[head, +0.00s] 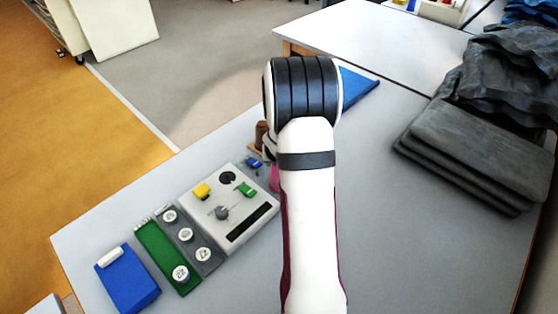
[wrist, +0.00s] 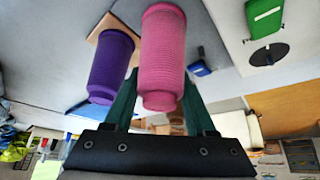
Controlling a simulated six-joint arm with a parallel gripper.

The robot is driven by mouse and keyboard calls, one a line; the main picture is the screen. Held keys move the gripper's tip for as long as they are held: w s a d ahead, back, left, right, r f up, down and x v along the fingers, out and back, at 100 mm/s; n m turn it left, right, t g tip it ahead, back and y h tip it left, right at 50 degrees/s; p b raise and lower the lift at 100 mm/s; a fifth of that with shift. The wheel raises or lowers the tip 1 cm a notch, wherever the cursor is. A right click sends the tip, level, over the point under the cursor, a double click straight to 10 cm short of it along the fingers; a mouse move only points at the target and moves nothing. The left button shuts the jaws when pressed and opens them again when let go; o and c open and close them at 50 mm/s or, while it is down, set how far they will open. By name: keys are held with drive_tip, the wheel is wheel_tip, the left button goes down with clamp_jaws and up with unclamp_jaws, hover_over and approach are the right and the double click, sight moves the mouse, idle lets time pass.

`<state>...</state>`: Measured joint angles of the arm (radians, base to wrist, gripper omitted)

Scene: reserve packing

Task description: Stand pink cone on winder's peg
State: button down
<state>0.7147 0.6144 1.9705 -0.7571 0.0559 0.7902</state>
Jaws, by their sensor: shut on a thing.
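The pink cone (wrist: 163,50) is between the two green fingers of my gripper (wrist: 158,95) in the wrist view, and the gripper is shut on it. In the head view a sliver of the pink cone (head: 274,179) shows left of my arm, which hides most of it and the gripper. A purple cone (wrist: 110,64) stands left of the pink one in the wrist view. A wooden board (wrist: 103,24), possibly the winder's base, shows behind both cones. In the head view a brown upright piece (head: 262,133) shows beside my arm. I cannot make out the peg clearly.
A white panel (head: 214,225) with yellow and green pieces, a grey strip (head: 190,240), a green strip (head: 158,256) and a blue box (head: 128,277) lie at left. Dark grey folded stacks (head: 470,165) fill the right. A blue sheet (head: 358,90) lies behind my arm.

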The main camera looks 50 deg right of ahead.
drive_tip(key=shift+f, duration=0.1)
unclamp_jaws()
idle(0.5)
idle(0.3)
drive_tip(key=s+a+r, duration=0.2)
drive_tip(key=a+r, duration=0.8)
drive_tip(key=r, duration=0.1)
drive_tip(key=s+a+r+n+g+y, duration=0.1)
drive_tip(key=s+a+r+g+y, duration=0.1)
drive_tip(key=s+a, duration=0.8)
drive_tip(key=s+a+r+n+g+y, duration=0.2)
drive_tip(key=s+a+y, duration=0.2)
drive_tip(key=s+a, duration=0.7)
drive_tip(key=a, duration=0.4)
drive_tip(key=shift+a, duration=0.35)
